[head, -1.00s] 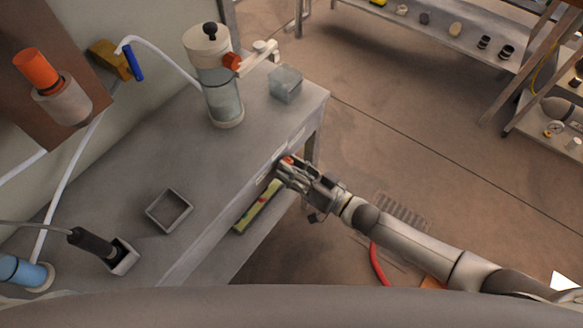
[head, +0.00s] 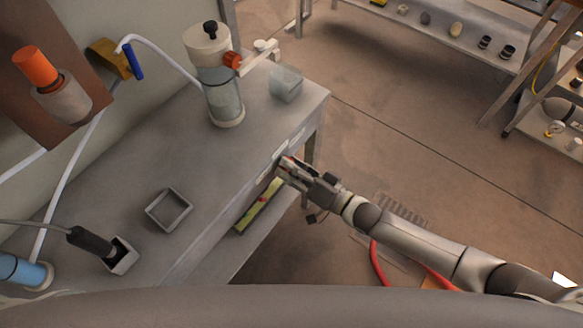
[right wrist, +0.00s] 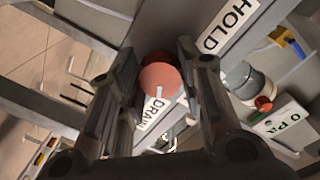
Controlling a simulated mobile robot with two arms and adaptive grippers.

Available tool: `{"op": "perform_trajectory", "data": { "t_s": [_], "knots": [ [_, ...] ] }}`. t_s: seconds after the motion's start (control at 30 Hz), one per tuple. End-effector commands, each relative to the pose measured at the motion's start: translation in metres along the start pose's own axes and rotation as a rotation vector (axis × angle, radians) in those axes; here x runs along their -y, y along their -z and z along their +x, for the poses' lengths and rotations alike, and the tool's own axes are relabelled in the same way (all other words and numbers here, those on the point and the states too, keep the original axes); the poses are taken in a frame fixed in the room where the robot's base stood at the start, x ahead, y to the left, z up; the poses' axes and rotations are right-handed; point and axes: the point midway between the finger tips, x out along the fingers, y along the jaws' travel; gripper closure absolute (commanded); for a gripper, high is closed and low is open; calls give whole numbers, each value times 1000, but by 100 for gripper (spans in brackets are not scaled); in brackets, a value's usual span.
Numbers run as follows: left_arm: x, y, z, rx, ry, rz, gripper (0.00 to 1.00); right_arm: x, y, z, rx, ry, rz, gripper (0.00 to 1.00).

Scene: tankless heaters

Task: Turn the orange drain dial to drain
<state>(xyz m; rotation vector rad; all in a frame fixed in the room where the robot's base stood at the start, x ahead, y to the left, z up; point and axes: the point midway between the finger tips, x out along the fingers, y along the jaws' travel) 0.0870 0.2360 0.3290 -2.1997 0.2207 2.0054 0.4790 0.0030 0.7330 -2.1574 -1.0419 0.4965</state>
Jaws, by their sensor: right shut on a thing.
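The orange drain dial (right wrist: 160,79) sits on the grey bench's front edge, between the fingers of my right gripper (right wrist: 165,80) in the right wrist view. My right gripper is shut on it. A short white mark on the dial's face points down in that view, towards the DRAIN label (right wrist: 151,114), which the dial and fingers partly hide. The HOLD label (right wrist: 228,25) is at the upper right. In the head view my right gripper (head: 284,168) reaches the bench front from the right and largely hides the dial. My left gripper is not in view.
The bench top (head: 130,165) holds a clear canister (head: 222,100) with an orange valve, a translucent block (head: 286,83) and an empty square tray (head: 169,210). A lower shelf under the bench holds a yellow-green level (head: 260,206). The floor right of the bench is mostly open.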

Motion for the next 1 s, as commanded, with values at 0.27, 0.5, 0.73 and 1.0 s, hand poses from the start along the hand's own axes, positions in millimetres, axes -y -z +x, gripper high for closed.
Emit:
{"op": "perform_trajectory", "data": {
  "t_s": [0.27,0.5,0.73,1.0],
  "knots": [
    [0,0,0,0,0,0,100,0,0,0,0,0,0,44],
    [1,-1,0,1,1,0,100,0,0,0,0,-1,-1,44],
    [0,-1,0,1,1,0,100,-1,-1,-24,2,-4,0,44],
    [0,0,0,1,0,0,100,-1,-1,-81,3,-4,-1,44]
  ]
}}
